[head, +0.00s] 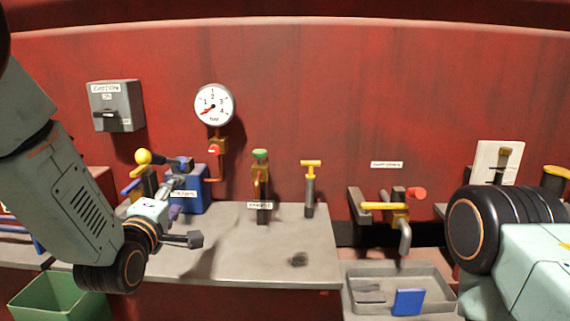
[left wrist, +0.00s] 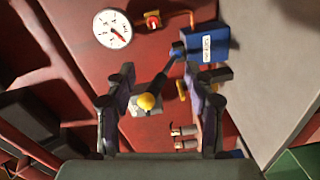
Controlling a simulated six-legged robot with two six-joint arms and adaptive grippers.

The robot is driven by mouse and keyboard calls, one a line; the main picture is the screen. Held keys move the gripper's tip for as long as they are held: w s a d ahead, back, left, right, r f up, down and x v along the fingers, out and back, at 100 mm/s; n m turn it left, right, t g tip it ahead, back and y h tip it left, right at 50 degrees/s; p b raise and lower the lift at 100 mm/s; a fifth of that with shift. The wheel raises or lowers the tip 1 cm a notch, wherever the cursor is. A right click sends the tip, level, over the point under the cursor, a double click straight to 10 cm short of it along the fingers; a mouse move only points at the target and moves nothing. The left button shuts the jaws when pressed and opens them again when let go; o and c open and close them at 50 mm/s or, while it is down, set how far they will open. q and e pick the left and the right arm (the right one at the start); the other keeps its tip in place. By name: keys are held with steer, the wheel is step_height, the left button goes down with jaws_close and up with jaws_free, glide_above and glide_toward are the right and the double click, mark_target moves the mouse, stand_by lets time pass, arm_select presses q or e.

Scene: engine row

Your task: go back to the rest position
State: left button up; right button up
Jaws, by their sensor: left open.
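My left gripper (head: 187,212) is over the left part of the grey bench in the head view. In the left wrist view its two fingers (left wrist: 163,92) are spread apart with nothing held. A yellow ball knob (left wrist: 150,102) on a dark lever shows between the fingers there, apparently beyond them. The lever joins a blue box (left wrist: 208,45) with a white label. In the head view the knob (head: 143,157) is behind my left wrist, and the blue box (head: 191,193) is partly hidden by the gripper. My right arm enters at the right; its gripper is out of view.
The bench (head: 275,260) carries a green-topped valve (head: 260,156) and a yellow-handled one (head: 310,163). A round gauge (head: 214,104) and grey switch box (head: 116,105) are on the red wall. A grey tray (head: 435,290) and green bin (head: 62,297) are in front.

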arm_select(q)
steer(key=s+f+m+g, duration=0.5)
steer(key=s+f+m, duration=0.15)
steer(key=f, duration=0.55)
steer(key=s+f+m+g, duration=0.45)
steer(key=s+f, duration=0.35)
steer(key=f, duration=0.4)
steer(key=s+f+m+g, duration=0.2)
steer(key=s+f+g, duration=0.2)
steer(key=s, duration=1)
steer(key=s+f+m+g, duration=0.2)
steer(key=s+f+g, duration=0.2)
steer(key=s+f, duration=0.6)
steer(key=s, duration=0.5)
steer(key=shift+y, duration=0.3)
arm_select(e)
steer(key=shift+w, duration=0.3)
